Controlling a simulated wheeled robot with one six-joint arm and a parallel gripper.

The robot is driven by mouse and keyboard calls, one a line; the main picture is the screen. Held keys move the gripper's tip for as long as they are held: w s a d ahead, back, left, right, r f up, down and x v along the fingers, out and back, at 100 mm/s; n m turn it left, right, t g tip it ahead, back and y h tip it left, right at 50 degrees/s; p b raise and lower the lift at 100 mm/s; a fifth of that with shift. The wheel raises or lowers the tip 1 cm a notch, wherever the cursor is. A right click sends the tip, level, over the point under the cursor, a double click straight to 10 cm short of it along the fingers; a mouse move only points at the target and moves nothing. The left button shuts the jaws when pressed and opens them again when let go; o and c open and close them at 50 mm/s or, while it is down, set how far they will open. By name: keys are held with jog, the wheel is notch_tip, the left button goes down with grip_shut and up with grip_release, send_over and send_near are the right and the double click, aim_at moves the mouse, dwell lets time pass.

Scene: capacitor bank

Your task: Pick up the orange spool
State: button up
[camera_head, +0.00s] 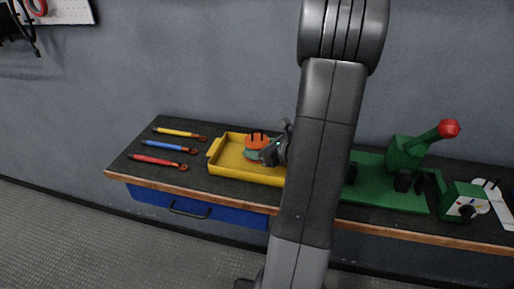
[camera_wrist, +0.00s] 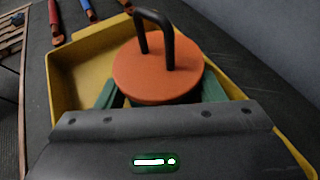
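The orange spool (camera_head: 257,141) is at the yellow tray (camera_head: 228,163) on the workbench. In the wrist view its round orange top (camera_wrist: 157,75) faces me, with a black loop handle standing on it. My gripper (camera_head: 262,155) is low at the spool, coming from the right in the head view. In the wrist view the green fingers of my gripper (camera_wrist: 160,98) lie on both sides of the spool, partly under its top disc. The disc hides the fingertips and any contact. I cannot tell whether the spool rests on the tray floor.
Yellow (camera_head: 178,132), blue (camera_head: 168,146) and red (camera_head: 156,160) tools lie left of the tray. A green press with a red knob (camera_head: 448,128) and a green box (camera_head: 462,201) stand at the right. A grey wall is behind. My arm hides the bench's middle.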

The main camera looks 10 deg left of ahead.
aim_at(259, 141)
jog(key=c, duration=0.5)
jog(key=shift+r+p, duration=0.55)
jog(key=shift+r, duration=4.45)
jog(key=shift+c, duration=0.2)
